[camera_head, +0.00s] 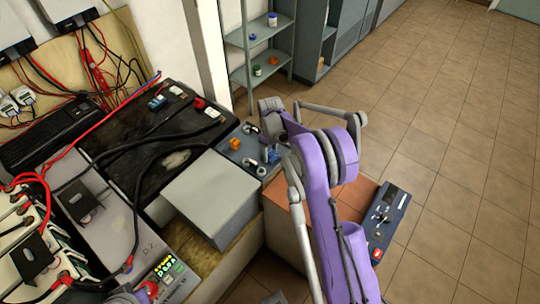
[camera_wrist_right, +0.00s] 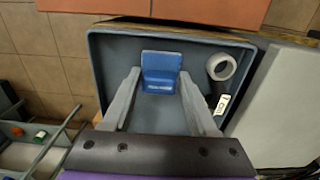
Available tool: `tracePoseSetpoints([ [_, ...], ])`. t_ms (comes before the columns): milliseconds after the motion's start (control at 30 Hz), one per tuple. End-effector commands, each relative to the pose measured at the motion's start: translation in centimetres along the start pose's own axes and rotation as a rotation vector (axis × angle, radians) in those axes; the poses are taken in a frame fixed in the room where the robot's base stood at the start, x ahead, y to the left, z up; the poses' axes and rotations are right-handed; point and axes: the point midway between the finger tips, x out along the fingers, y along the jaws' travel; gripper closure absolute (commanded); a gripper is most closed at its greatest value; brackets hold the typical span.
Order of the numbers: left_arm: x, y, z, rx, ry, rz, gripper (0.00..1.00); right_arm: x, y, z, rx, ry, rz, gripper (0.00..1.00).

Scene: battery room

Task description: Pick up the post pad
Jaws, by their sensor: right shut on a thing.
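The post pad appears to be the blue, angled block (camera_wrist_right: 161,72) in the right wrist view. It sits between the two grey fingers of my right gripper (camera_wrist_right: 160,78), which are shut on it. Below it is the floor of a grey-blue tray (camera_wrist_right: 110,34); I cannot tell whether the pad touches it. In the head view my right arm reaches over this tray (camera_head: 233,158) at the bench's right end, and the arm partly hides it. My left gripper is not in view.
A white ring-shaped roll (camera_wrist_right: 221,67) and a small white label (camera_wrist_right: 222,104) lie in the tray beside the gripper. An orange knob-like item (camera_head: 235,143) is also there. A grey box (camera_head: 210,190) stands close by. Shelves (camera_head: 262,50) stand behind; tiled floor (camera_head: 440,130) is clear at right.

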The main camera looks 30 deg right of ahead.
Motion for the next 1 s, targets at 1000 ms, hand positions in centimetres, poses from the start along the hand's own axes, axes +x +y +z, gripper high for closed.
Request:
tracePoseSetpoints([
  [1000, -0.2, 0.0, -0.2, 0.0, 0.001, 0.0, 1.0, -10.0, 0.0, 0.0, 0.0, 0.0, 0.0, 0.94],
])
